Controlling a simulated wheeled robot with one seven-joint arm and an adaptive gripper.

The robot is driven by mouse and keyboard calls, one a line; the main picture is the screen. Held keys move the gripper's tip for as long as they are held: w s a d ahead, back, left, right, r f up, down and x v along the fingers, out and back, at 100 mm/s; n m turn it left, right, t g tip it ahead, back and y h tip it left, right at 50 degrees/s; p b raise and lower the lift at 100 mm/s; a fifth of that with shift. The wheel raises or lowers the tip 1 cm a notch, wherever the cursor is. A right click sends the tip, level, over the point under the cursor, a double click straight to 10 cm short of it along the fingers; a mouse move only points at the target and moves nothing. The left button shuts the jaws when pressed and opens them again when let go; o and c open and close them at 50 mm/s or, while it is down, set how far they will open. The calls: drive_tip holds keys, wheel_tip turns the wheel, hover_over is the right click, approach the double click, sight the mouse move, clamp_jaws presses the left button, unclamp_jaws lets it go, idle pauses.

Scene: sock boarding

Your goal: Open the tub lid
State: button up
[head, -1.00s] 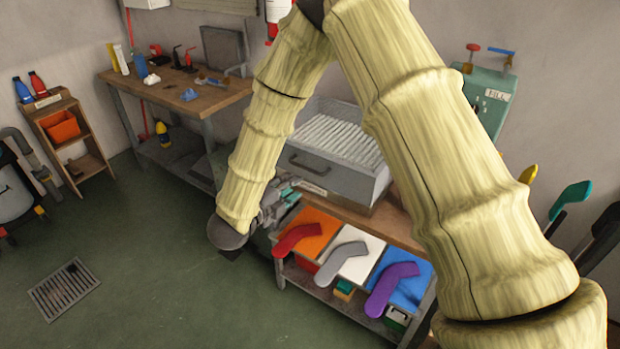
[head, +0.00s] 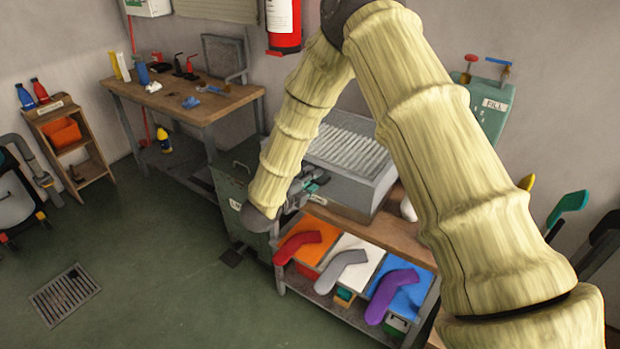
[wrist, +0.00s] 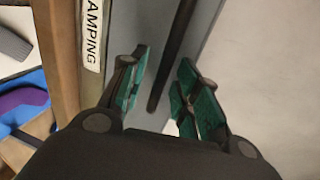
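The tub appears to be the grey box (head: 348,187) on the wooden bench, with a ribbed light-grey top (head: 355,147). My arm covers its left part, and its front handle is hidden in the head view. My gripper (head: 318,180) is at the tub's front left. In the wrist view its teal-padded fingers (wrist: 160,88) are open, one on each side of a dark bar (wrist: 175,50), apparently the handle. The bar stands in front of the grey face, and I see no finger closed on it.
Orange (head: 318,226), white (head: 352,254) and blue (head: 405,292) panels with coloured sock shapes lie on the bench front. A dark green bin (head: 232,190) stands left of the bench. A green FILL unit (head: 490,110) stands behind right.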

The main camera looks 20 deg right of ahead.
drive_tip(key=shift+w+d, duration=0.1)
clamp_jaws()
idle(0.3)
